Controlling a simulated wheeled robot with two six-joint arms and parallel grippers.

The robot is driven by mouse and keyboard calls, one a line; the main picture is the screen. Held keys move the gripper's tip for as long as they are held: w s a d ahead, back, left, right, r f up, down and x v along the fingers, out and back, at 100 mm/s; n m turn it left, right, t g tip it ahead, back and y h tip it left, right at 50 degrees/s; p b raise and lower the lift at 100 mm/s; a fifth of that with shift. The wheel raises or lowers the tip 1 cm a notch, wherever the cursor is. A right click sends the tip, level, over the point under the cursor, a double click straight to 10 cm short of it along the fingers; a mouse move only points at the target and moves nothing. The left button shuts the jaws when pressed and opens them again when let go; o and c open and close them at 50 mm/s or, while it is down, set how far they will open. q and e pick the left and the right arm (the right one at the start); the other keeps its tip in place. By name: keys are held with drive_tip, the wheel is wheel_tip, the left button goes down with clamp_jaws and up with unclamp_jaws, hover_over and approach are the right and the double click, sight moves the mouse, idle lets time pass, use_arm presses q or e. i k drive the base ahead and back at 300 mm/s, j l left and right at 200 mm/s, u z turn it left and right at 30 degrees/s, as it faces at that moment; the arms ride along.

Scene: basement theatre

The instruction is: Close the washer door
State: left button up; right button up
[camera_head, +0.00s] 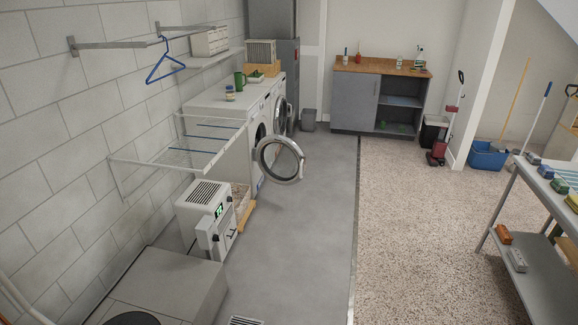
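A white front-loading washer (213,98) stands along the left block wall. Its round door (280,160), with a pale rim and clear glass, stands wide open and sticks out into the grey floor strip. The door opening is seen at a steep angle, so the inside of the drum is hidden. A second white machine (270,86) stands right behind it, with a round door (281,113) that looks at least partly open. Neither of my grippers shows in the head view.
A wire drying rack (185,158) juts from the wall before the washer. A white dehumidifier-like unit (207,204) and a grey box (172,285) stand nearer at left. The grey floor (315,215) right of the door is clear. A bench (545,185) stands at right.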

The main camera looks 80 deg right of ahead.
sight(259, 152)
drive_tip(key=z, duration=2.8)
drive_tip(key=i+l+u, duration=0.1)
drive_tip(key=i, duration=0.5)
drive_tip(key=i+l+u, duration=0.15)
drive_tip(key=i, duration=0.45)
drive_tip(key=i+l+u, duration=0.1)
drive_tip(key=i+l, duration=0.15)
drive_tip(key=i, duration=0.35)
drive_tip(key=i+l+u, duration=0.1)
drive_tip(key=i+l, duration=0.2)
drive_tip(key=i, duration=0.3)
drive_tip(key=i+l+u, duration=0.15)
drive_tip(key=i+l, duration=0.2)
drive_tip(key=i, duration=0.25)
drive_tip(key=i+l+u, duration=0.1)
drive_tip(key=i+l, duration=0.3)
drive_tip(key=i, duration=0.15)
